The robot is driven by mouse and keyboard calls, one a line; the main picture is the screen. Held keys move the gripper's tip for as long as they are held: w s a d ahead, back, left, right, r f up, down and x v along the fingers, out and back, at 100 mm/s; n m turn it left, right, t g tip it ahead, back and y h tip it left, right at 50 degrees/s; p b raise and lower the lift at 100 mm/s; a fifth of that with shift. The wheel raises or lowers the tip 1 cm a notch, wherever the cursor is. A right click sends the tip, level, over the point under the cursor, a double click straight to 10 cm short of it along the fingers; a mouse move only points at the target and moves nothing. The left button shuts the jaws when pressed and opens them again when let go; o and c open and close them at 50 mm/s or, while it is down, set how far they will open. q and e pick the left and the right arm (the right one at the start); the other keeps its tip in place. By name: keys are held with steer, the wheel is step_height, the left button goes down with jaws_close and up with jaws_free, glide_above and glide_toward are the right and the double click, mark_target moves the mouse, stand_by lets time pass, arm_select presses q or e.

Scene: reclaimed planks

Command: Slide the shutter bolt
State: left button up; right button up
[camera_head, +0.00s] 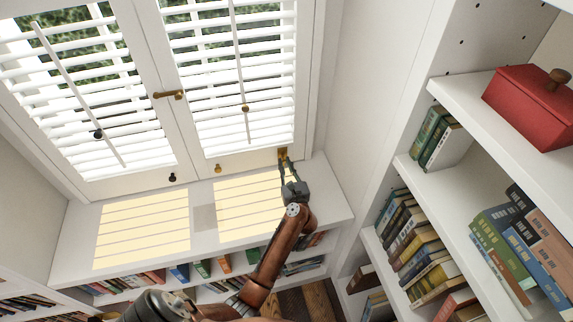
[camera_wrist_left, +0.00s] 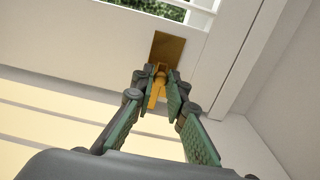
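The brass shutter bolt (camera_head: 283,153) is at the lower right corner of the right shutter, just above the sill. In the left wrist view its square brass plate (camera_wrist_left: 168,48) is on the white frame, and its brass handle (camera_wrist_left: 157,90) stands out below the plate. My left gripper (camera_head: 287,169) is at the bolt. In the left wrist view its green-padded fingertips (camera_wrist_left: 158,82) are on both sides of the handle, with hardly any gap, and appear closed on it. The fingertips hide part of the bolt. My right gripper is not in view.
White louvred shutters (camera_head: 240,75) stand above a sunlit sill (camera_head: 204,218). A brass latch (camera_head: 168,94) joins the panels. Low shelves with books are under the sill. A bookcase (camera_head: 432,152) with a red box (camera_head: 530,105) is at the right. A side wall is close to the bolt's right.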

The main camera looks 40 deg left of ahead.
arm_select(q)
steer(key=o, duration=0.4)
steer(key=shift+f, duration=0.1)
steer(key=shift+o, duration=0.2)
steer(key=v, duration=0.7)
steer(key=shift+s+d, duration=0.2)
